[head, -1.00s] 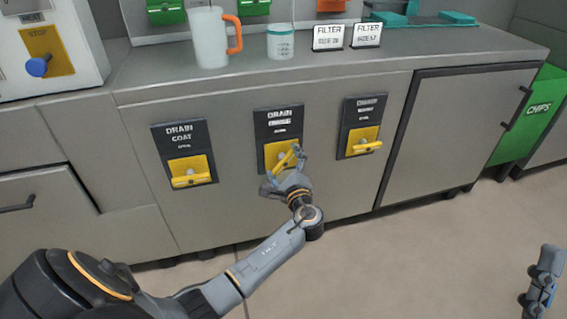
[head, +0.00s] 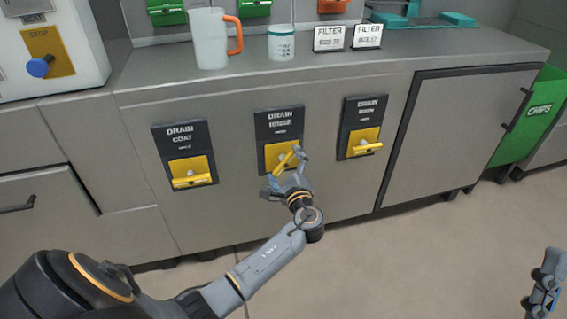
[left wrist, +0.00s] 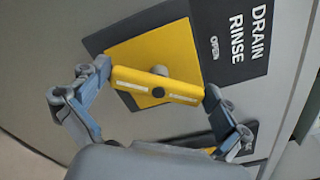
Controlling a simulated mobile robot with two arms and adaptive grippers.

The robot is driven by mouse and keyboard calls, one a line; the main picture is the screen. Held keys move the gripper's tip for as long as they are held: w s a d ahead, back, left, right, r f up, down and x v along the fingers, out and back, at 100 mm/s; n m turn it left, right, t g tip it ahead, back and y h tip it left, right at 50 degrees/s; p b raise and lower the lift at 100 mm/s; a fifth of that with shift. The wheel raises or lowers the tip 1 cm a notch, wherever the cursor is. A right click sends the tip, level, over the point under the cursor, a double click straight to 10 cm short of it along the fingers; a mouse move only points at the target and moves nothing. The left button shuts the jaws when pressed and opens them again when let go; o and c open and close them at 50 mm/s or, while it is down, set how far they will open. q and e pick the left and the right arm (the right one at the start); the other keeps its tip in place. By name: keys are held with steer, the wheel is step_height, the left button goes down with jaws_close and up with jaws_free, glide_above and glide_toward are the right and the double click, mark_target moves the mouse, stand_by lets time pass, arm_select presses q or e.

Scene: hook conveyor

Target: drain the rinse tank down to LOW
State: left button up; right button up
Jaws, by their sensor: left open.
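The DRAIN RINSE valve is the middle dark panel (head: 279,122) on the cabinet front, with a yellow plate. Its yellow bar handle (left wrist: 156,85) is turned steeply, unlike the near-level handles either side. In the left wrist view the small word OPEN shows beside DRAIN RINSE on the label (left wrist: 235,40). My left gripper (head: 287,168) is at this handle. In the left wrist view its open fingers (left wrist: 150,92) stand at the two ends of the handle; contact is not clear. My right gripper (head: 543,285) is partly seen at the lower right edge. The rinse tank is not identifiable.
The DRAIN COAT handle (head: 192,176) is to the left and another drain handle (head: 367,148) to the right. A pitcher (head: 209,40), a cup (head: 281,44) and two filter signs stand on the counter above. The floor at the right is clear.

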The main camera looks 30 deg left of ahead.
arm_select(q)
steer(key=v, duration=1.1)
steer(key=shift+s+d, duration=0.3)
stand_by(5.8)
